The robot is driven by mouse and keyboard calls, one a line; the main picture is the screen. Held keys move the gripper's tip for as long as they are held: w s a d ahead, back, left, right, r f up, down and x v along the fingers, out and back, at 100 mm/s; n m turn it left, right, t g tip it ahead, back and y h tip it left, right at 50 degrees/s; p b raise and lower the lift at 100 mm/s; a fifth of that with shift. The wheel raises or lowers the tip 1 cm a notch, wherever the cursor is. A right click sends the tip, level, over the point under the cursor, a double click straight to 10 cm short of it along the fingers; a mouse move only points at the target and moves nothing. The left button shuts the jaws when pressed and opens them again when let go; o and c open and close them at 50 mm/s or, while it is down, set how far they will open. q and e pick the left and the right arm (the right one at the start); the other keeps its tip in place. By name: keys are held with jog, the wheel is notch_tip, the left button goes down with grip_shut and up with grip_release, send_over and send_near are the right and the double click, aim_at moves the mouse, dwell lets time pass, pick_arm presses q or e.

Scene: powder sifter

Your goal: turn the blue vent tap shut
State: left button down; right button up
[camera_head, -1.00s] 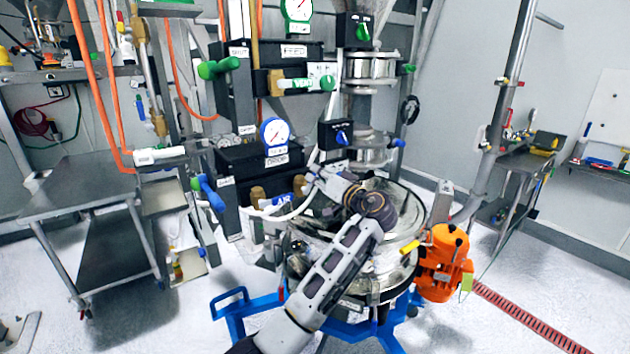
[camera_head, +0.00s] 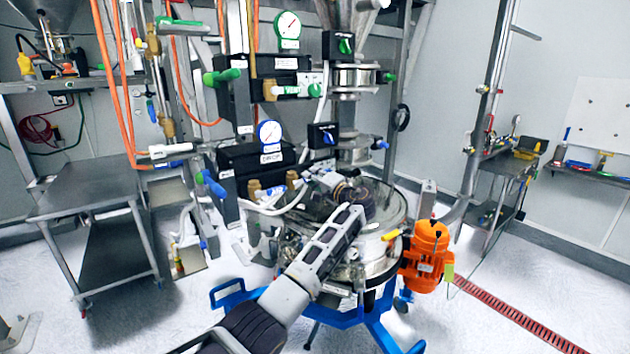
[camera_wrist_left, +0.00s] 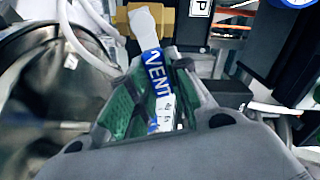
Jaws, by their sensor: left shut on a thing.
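The blue vent tap (camera_wrist_left: 158,78) is a lever with a blue sleeve marked VENT, on a brass valve body (camera_wrist_left: 152,22) in the left wrist view. My left gripper (camera_wrist_left: 157,70) has its green-padded fingers on both sides of the lever and is shut on it. The lever slants down between the fingers from the brass body. My right gripper is not in view.
A white hose (camera_head: 290,207) runs close by. A grey cart (camera_head: 85,200) stands at the left.

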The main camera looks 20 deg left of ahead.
pick_arm(q)
jog(key=shift+w+d+f+m+p, duration=0.1)
jog(key=shift+f+m, duration=0.2)
jog(key=shift+m, duration=0.35)
jog(key=shift+s+d+f+m+p, duration=0.1)
jog(key=shift+f+m, duration=0.25)
jog(key=shift+m, duration=0.35)
jog(key=shift+w+f+m+p, duration=0.1)
jog(key=shift+f+m, duration=0.2)
jog(key=shift+m, duration=0.35)
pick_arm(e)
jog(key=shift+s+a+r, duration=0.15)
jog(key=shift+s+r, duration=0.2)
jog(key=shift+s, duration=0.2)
pick_arm(q)
jog(key=c, duration=1.3)
grip_release()
jog(key=shift+v, duration=6)
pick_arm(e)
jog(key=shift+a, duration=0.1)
